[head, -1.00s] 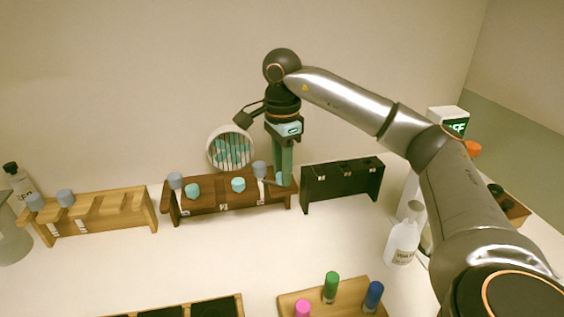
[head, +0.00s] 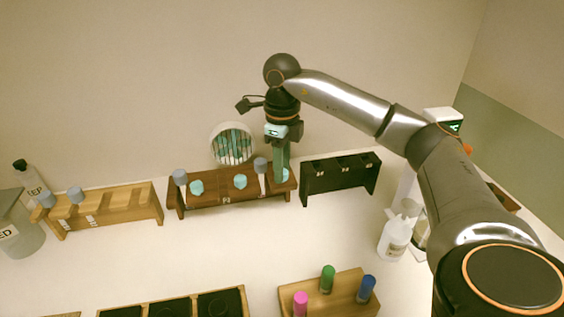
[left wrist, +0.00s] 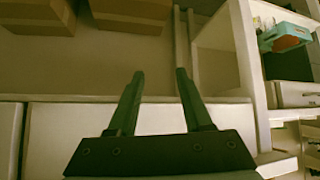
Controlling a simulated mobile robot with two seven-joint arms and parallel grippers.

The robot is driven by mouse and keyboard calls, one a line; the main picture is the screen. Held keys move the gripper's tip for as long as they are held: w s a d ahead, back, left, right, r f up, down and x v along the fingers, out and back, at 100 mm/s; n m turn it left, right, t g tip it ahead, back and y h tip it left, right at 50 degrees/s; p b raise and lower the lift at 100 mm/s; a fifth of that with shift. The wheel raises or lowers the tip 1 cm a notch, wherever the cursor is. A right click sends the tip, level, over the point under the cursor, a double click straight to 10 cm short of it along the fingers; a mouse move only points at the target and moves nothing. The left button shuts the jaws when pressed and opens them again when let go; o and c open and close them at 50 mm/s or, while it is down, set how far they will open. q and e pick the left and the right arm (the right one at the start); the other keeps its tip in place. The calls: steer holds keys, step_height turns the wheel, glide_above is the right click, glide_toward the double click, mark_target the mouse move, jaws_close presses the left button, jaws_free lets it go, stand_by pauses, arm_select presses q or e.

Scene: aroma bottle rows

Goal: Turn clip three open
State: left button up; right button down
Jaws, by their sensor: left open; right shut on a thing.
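The dark brown rack (head: 205,203) stands against the back wall with teal clip knobs on it. One teal knob (head: 196,187) is at the left and another (head: 240,181) in the middle. Grey-blue capped bottles stand at the left (head: 180,177) and right (head: 260,165). My right gripper (head: 282,177) points down at the rack's right end and is shut on the third clip, which its fingers mostly hide. The clip's angle cannot be told. My left gripper (left wrist: 157,85) is open and empty in the left wrist view, over shelving.
A black rack (head: 338,184) stands close right of the brown one. A light wooden rack (head: 110,212) is at the left. A round mirror (head: 232,145) stands behind. A white bottle (head: 394,238) and a wooden block (head: 340,292) with coloured caps are nearer. The table's middle is clear.

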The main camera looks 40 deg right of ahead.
steer(key=shift+m, duration=0.8)
steer(key=c, duration=0.6)
jaws_free()
step_height(320, 180, up, 5)
steer(key=shift+r, duration=0.1)
step_height(320, 180, up, 7)
steer(key=p, duration=0.3)
steer(key=shift+r, duration=0.2)
